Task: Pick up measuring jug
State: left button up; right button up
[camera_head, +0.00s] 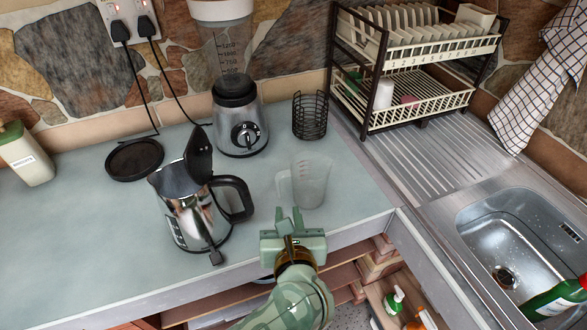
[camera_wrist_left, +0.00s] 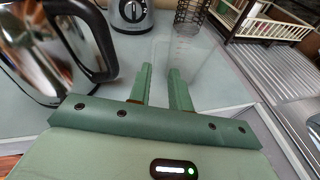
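The measuring jug (camera_head: 313,181) is clear, with faint markings, and stands upright on the counter near its front edge. Its handle faces left. In the left wrist view the jug (camera_wrist_left: 190,62) stands just beyond the fingers, its outline faint. My left gripper (camera_head: 289,212) is at the counter's front edge, close to the jug's handle side. Its fingers (camera_wrist_left: 160,72) are parted with a gap between them, and nothing is clearly held. I cannot tell whether a fingertip touches the handle. My right gripper is in neither view.
A shiny kettle (camera_head: 192,212) with its lid raised stands left of the gripper. Behind are a blender (camera_head: 240,125), a black wire holder (camera_head: 310,116) and a round black base (camera_head: 134,159). A dish rack (camera_head: 425,108) and sink (camera_head: 500,225) are at right. Counter space lies left.

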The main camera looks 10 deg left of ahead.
pick_arm(q)
jog(key=s+f+n+g, duration=0.1)
jog(key=f+n, duration=0.1)
jog(key=b, duration=0.2)
send_near(279, 192)
jog(key=x, duration=0.5)
jog(key=shift+w+a, duration=0.15)
jog(key=shift+g, duration=0.3)
jog(key=x, duration=0.5)
jog(key=shift+w+a+f, duration=0.1)
jog(key=shift+w, duration=0.3)
grip_shut()
